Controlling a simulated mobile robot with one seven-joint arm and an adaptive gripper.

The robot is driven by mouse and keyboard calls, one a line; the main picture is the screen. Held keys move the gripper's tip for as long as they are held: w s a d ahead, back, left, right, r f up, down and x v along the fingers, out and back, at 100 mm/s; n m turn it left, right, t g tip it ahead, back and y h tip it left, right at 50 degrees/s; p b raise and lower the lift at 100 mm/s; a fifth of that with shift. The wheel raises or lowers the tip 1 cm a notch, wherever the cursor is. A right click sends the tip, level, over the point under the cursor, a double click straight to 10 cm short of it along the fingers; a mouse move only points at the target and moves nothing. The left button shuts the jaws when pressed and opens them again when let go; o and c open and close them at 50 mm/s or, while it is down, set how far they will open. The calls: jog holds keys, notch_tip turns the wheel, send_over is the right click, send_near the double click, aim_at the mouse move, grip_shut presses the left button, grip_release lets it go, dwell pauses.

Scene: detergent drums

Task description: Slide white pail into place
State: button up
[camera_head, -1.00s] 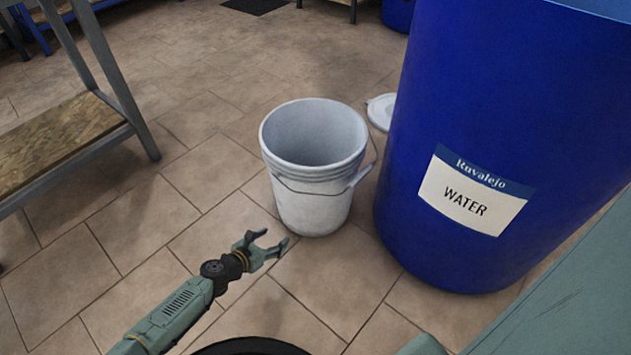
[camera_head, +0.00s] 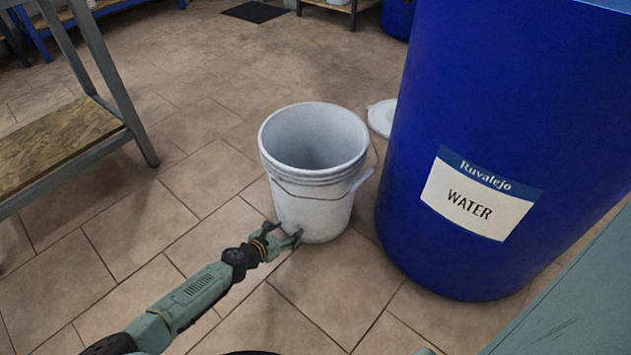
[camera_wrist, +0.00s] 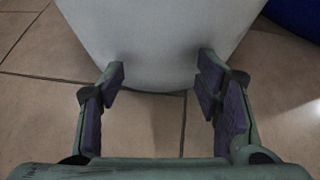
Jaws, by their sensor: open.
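The white pail (camera_head: 313,205) stands upright and open on the tiled floor, with its wire handle hanging down the side. It looks empty inside as far as I can see. My gripper (camera_head: 283,233) is low at the pail's near left side, close to its base. In the wrist view my gripper (camera_wrist: 160,80) is open, its two fingers spread in front of the pail's lower wall (camera_wrist: 155,45). The fingertips are at or very near the wall; I cannot tell whether they touch.
A large blue drum (camera_head: 430,90) labelled WATER stands just right of the pail, a narrow gap apart. A white lid (camera_head: 381,118) lies behind, partly hidden by the drum. A metal shelf with a wooden board (camera_head: 60,140) stands at left. The floor between shelf and pail is clear.

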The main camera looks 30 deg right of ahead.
jog(key=shift+w+d+b, duration=0.35)
jog(key=shift+w+d, duration=0.3)
jog(key=shift+d, duration=0.7)
jog(key=shift+w+d+b, duration=0.3)
jog(key=shift+w+d, duration=0.3)
jog(key=shift+d, duration=0.8)
jog(key=shift+w+d+b, duration=0.35)
jog(key=shift+w+d, duration=0.3)
jog(key=shift+d, duration=0.7)
jog(key=shift+r, duration=0.1)
